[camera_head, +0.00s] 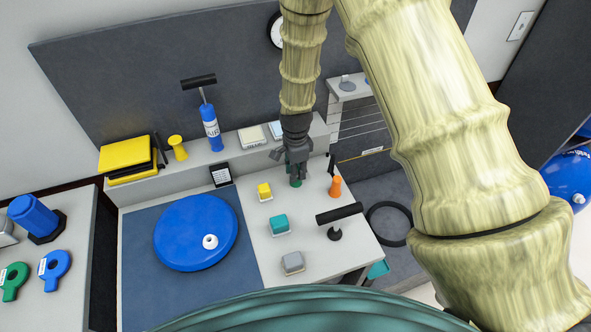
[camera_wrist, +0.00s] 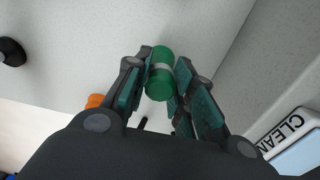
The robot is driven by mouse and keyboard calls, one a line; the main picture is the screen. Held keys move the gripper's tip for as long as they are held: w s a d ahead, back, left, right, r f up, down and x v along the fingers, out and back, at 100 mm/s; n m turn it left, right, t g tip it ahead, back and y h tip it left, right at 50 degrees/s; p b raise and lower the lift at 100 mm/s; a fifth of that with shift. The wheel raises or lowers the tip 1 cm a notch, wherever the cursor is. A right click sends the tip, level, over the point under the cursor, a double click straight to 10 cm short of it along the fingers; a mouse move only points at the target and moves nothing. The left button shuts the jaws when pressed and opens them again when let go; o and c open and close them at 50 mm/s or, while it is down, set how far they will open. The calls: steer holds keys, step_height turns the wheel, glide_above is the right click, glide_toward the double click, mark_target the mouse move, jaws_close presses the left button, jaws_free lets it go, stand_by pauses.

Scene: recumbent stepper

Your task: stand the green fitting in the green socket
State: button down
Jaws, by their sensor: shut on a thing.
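My gripper (camera_head: 296,170) is over the right part of the light worktop, near its back ledge, pointing down. In the wrist view its two fingers (camera_wrist: 160,92) are shut on the green fitting (camera_wrist: 160,86), a green cylinder with a pale band around its middle. In the head view only a bit of green (camera_head: 296,183) shows below the fingers, and I cannot tell whether it is the fitting's lower end or something under it. I cannot pick out the green socket for certain in either view.
An orange piece (camera_head: 335,187) stands close right of the gripper. Yellow (camera_head: 264,191), teal (camera_head: 279,223) and grey (camera_head: 292,262) blocks sit in front, with a black T-handle (camera_head: 338,215). A blue disc (camera_head: 195,233) lies left. The back ledge holds a blue pump (camera_head: 210,127).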

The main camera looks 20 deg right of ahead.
stand_by(0.4)
steer(key=c, duration=1.1)
jaws_free()
steer(key=shift+r, duration=0.1)
steer(key=shift+r+p, duration=2.1)
steer(key=shift+r, duration=0.8)
step_height(320, 180, up, 12)
